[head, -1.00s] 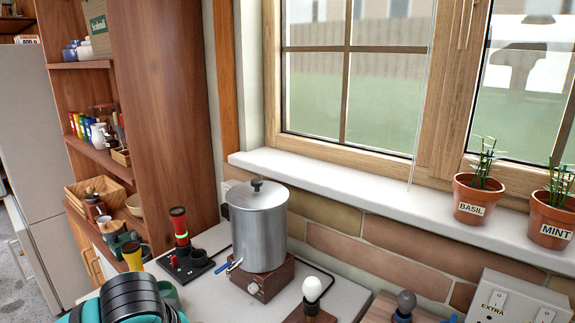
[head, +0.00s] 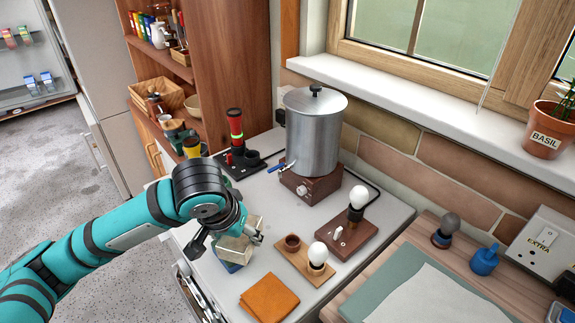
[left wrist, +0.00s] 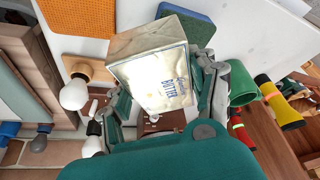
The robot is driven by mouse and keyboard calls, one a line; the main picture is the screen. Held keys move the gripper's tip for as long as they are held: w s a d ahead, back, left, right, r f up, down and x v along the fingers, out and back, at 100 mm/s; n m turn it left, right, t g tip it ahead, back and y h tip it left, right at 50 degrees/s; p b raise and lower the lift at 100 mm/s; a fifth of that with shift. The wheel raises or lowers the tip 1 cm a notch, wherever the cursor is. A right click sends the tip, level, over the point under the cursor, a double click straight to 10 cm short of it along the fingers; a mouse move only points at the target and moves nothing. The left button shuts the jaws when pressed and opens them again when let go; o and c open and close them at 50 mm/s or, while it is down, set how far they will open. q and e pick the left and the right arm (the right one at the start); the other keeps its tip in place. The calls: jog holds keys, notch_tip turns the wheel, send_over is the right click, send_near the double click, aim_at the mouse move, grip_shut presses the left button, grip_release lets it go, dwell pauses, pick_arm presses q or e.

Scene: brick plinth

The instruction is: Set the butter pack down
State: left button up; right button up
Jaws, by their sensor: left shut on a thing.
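My left gripper (head: 236,236) is shut on the butter pack (head: 237,248), a pale box, over the front part of the white counter (head: 362,200). In the left wrist view the butter pack (left wrist: 155,82) shows its label between the two fingers. A blue and green sponge (left wrist: 190,22) lies just beyond the pack. In the head view the sponge (head: 231,266) is partly hidden under the gripper and pack. I cannot tell whether the pack touches the counter or sponge. My right gripper is not in view.
An orange cloth (head: 268,297) lies right of the pack. A wooden board with a bulb (head: 318,254) and a small cup stands close by. A metal pot (head: 314,135) stands on a brown base farther back. An open drawer with cutlery (head: 196,300) is below the counter's front edge.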

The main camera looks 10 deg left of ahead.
pick_arm(q)
jog(key=d+f+m+p, duration=0.1)
jog(key=m, duration=0.1)
jog(key=d+f+m+h+p, duration=0.1)
jog(key=d+m, duration=0.1)
jog(key=s+d+m+h+p, duration=0.1)
jog(key=d+m+p, duration=0.1)
jog(key=shift+d+f+g, duration=0.25)
jog(key=shift+f+g, duration=0.15)
jog(key=shift+w+d+f+m, duration=0.1)
jog(key=shift+w+f+m, duration=0.05)
jog(key=shift+m, duration=0.15)
jog(key=p, duration=0.2)
send_over(272, 219)
jog(key=s, duration=0.1)
jog(key=shift+a+f, duration=0.45)
jog(key=shift+f, duration=0.4)
notch_tip(272, 219, down, 3)
jog(key=shift+s+r+p, duration=0.1)
jog(key=shift+p, duration=0.45)
jog(key=shift+f, duration=0.35)
jog(key=shift+f, duration=0.1)
jog(key=o, duration=1.5)
jog(key=shift+o, duration=0.2)
